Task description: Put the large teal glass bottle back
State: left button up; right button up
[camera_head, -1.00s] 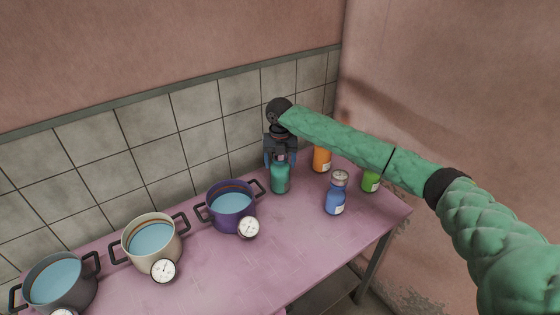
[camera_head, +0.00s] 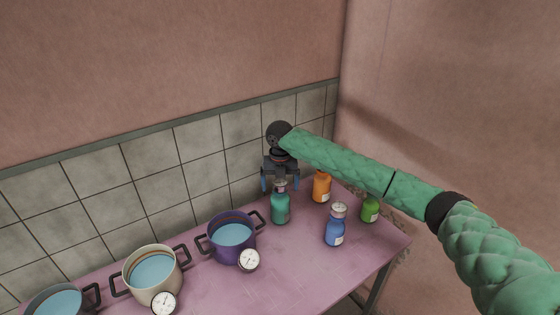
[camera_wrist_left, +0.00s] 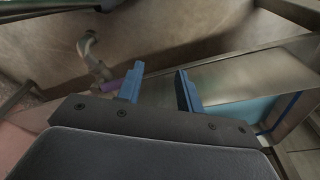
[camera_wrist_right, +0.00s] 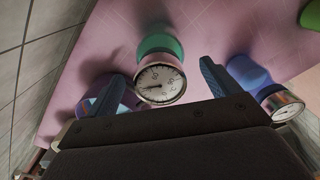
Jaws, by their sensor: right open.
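The large teal glass bottle (camera_head: 281,208) stands upright on the pink table, right of the purple pot. My right gripper (camera_head: 280,185) is above it, pointing down, open, with its fingers on either side of the bottle's top. In the right wrist view the bottle's round gauge cap (camera_wrist_right: 161,83) and teal shoulder show between the open fingers, with gaps at both sides. My left gripper (camera_wrist_left: 160,88) is open and empty in the left wrist view, and is out of the head view.
A purple pot (camera_head: 232,250) with a gauge stands close left of the bottle, with a cream pot (camera_head: 153,292) and a dark pot beyond. Orange (camera_head: 322,189), blue (camera_head: 335,230) and green (camera_head: 370,210) bottles stand to the right. The tiled wall (camera_head: 205,157) is close behind.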

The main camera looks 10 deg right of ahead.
notch_tip(320, 180, up, 4)
jog(key=p, duration=0.2)
jog(key=shift+p, duration=0.3)
notch_tip(320, 180, up, 4)
jog(key=p, duration=0.3)
pick_arm(q)
jog(key=s+a+f, duration=0.4)
jog(key=s+f, duration=0.4)
jog(key=s, duration=0.1)
jog(key=shift+a+f, duration=0.15)
jog(key=shift+f, duration=0.05)
pick_arm(e)
jog(key=shift+r, duration=0.15)
pick_arm(q)
jog(key=shift+s, duration=0.1)
